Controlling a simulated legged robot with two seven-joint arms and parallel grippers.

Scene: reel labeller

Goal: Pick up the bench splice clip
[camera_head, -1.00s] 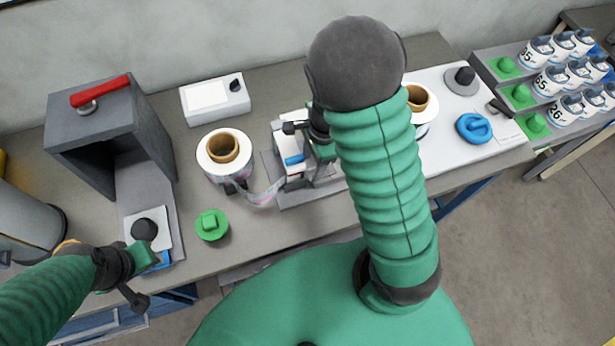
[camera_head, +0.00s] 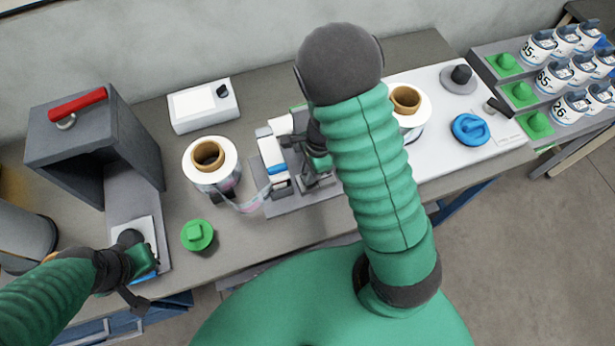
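I cannot pick out the bench splice clip for certain. A black knob (camera_head: 129,238) on a white plate (camera_head: 148,228) stands at the bench's left front, with blue showing at its lower edge. My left gripper (camera_head: 142,262) is right at this knob's near side; its fingers are too hidden to read, and I cannot tell whether it touches. My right gripper (camera_head: 316,168) is at the labeller (camera_head: 276,160) in the middle, partly covered by my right arm; its fingertips are not clear. A clear strip (camera_head: 248,202) runs from the left label reel (camera_head: 210,163) to the labeller.
A grey housing with a red handle (camera_head: 78,104) stands behind my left gripper. A green knob piece (camera_head: 198,236) lies before the reel. A white box (camera_head: 203,105) is behind. At right are a second reel (camera_head: 405,102), a blue piece (camera_head: 469,129) and a rack of numbered cups (camera_head: 549,78).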

